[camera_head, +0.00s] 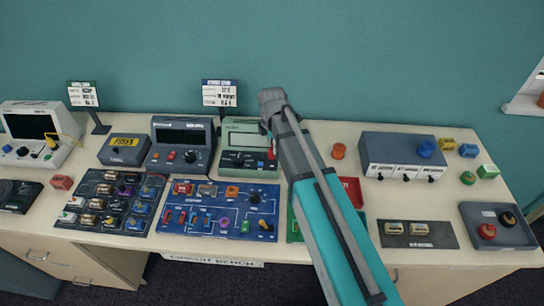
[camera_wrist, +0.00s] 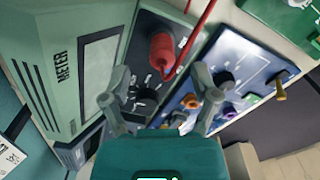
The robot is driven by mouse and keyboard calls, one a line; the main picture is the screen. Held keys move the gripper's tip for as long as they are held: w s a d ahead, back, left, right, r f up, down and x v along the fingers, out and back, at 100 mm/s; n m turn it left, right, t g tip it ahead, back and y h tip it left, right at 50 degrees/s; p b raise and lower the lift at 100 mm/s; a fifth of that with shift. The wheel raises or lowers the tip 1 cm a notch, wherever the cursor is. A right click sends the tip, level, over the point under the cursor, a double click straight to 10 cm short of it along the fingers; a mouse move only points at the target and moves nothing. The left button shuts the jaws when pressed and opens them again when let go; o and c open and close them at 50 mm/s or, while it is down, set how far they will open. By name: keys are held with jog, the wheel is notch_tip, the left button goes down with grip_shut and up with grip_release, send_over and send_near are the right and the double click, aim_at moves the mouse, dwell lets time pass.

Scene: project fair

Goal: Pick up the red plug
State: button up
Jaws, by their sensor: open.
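The red plug (camera_wrist: 162,55) is upright on the dark front panel of a pale green meter (camera_wrist: 85,60), with a red cable running up from it. In the head view a small red part of the plug (camera_head: 271,155) shows at the right edge of the green meter (camera_head: 236,137), beside my arm. My gripper (camera_wrist: 160,82) is open and empty above the meter, its two fingers apart to either side and just below the plug in the wrist view. In the head view my arm hides part of the meter's right side.
Close by are a dark grey meter (camera_head: 182,134) and a blue board (camera_head: 215,222) with switches and knobs. A black tray (camera_head: 72,215) of small parts, a grey box (camera_head: 375,147) and a dark plate (camera_head: 418,243) also lie on the bench. A sign (camera_head: 219,93) stands behind the meters.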

aim_at(272, 153)
jog(key=shift+s+f+b, duration=0.15)
jog(key=shift+f+b, duration=1.9)
jog(key=shift+f, duration=0.2)
grip_shut()
